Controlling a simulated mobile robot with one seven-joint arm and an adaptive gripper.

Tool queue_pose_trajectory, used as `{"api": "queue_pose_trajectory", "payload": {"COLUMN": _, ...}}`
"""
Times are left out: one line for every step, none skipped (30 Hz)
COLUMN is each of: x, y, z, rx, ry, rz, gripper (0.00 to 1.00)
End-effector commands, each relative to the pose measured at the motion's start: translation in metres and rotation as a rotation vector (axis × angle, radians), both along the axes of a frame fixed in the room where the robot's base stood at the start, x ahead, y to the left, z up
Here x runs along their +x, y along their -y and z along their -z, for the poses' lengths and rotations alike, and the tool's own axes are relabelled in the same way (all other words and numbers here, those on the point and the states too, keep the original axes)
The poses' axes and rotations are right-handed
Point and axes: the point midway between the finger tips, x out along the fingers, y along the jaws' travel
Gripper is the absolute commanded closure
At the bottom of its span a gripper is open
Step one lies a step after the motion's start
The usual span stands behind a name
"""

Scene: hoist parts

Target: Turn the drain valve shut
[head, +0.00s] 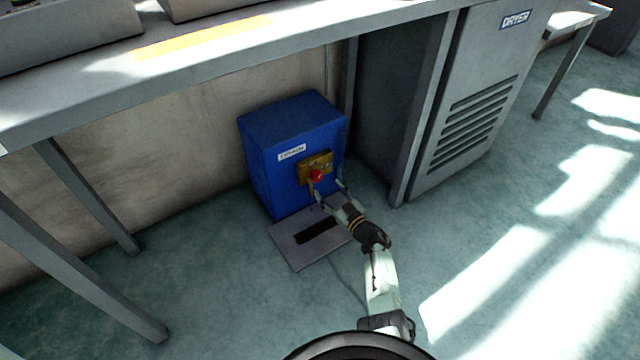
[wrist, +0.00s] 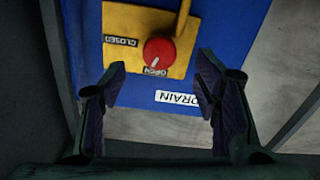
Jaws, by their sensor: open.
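The drain valve has a red knob (head: 317,175) on a yellow plate (head: 308,163) on the front of a blue box (head: 270,165). In the wrist view, the red knob (wrist: 160,48) shows between and beyond my fingertips. Its white mark points to the OPEN label (wrist: 155,72); the CLOSED label (wrist: 120,41) is to the left. A yellow bar (wrist: 183,16) extends from the plate (wrist: 125,22). My gripper (head: 330,188) is open and empty in front of the valve; it also shows in the wrist view (wrist: 161,75). No finger visibly touches the knob.
A grey floor plate (head: 290,250) with a dark slot lies before the box. A bench (head: 210,50) overhangs it, with legs at left. A grey dryer cabinet (head: 475,100) stands at right. The floor to the right is clear.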

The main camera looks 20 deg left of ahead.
Motion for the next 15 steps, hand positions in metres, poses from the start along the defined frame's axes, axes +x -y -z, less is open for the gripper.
{"api": "queue_pose_trajectory", "payload": {"x": 0.006, "y": -0.01, "z": 0.007, "rx": 0.001, "ry": 0.003, "rz": -0.003, "gripper": 0.44}}
{"api": "queue_pose_trajectory", "payload": {"x": 0.01, "y": -0.015, "z": 0.007, "rx": 0.001, "ry": 0.003, "rz": -0.003, "gripper": 0.44}}
{"api": "queue_pose_trajectory", "payload": {"x": 0.015, "y": -0.02, "z": 0.007, "rx": -0.001, "ry": 0.003, "rz": -0.002, "gripper": 0.44}}
{"api": "queue_pose_trajectory", "payload": {"x": 0.018, "y": -0.024, "z": 0.007, "rx": -0.001, "ry": 0.003, "rz": -0.002, "gripper": 0.44}}
{"api": "queue_pose_trajectory", "payload": {"x": 0.021, "y": -0.028, "z": 0.007, "rx": -0.001, "ry": 0.003, "rz": -0.002, "gripper": 0.44}}
{"api": "queue_pose_trajectory", "payload": {"x": 0.025, "y": -0.033, "z": 0.006, "rx": -0.001, "ry": 0.002, "rz": -0.001, "gripper": 0.44}}
{"api": "queue_pose_trajectory", "payload": {"x": 0.027, "y": -0.036, "z": 0.006, "rx": 0.0, "ry": 0.003, "rz": -0.001, "gripper": 0.44}}
{"api": "queue_pose_trajectory", "payload": {"x": 0.03, "y": -0.038, "z": 0.005, "rx": 0.0, "ry": 0.003, "rz": -0.001, "gripper": 0.44}}
{"api": "queue_pose_trajectory", "payload": {"x": 0.032, "y": -0.042, "z": 0.005, "rx": 0.0, "ry": 0.001, "rz": 0.0, "gripper": 0.44}}
{"api": "queue_pose_trajectory", "payload": {"x": 0.034, "y": -0.044, "z": 0.005, "rx": 0.0, "ry": 0.001, "rz": 0.0, "gripper": 0.44}}
{"api": "queue_pose_trajectory", "payload": {"x": 0.036, "y": -0.046, "z": 0.004, "rx": 0.0, "ry": 0.001, "rz": 0.0, "gripper": 0.44}}
{"api": "queue_pose_trajectory", "payload": {"x": 0.038, "y": -0.048, "z": 0.003, "rx": 0.0, "ry": 0.001, "rz": 0.001, "gripper": 0.44}}
{"api": "queue_pose_trajectory", "payload": {"x": 0.039, "y": -0.049, "z": 0.002, "rx": 0.0, "ry": 0.001, "rz": 0.001, "gripper": 0.44}}
{"api": "queue_pose_trajectory", "payload": {"x": 0.04, "y": -0.05, "z": 0.002, "rx": 0.001, "ry": 0.001, "rz": 0.001, "gripper": 0.44}}
{"api": "queue_pose_trajectory", "payload": {"x": 0.04, "y": -0.051, "z": 0.001, "rx": 0.0, "ry": 0.0, "rz": 0.002, "gripper": 0.44}}
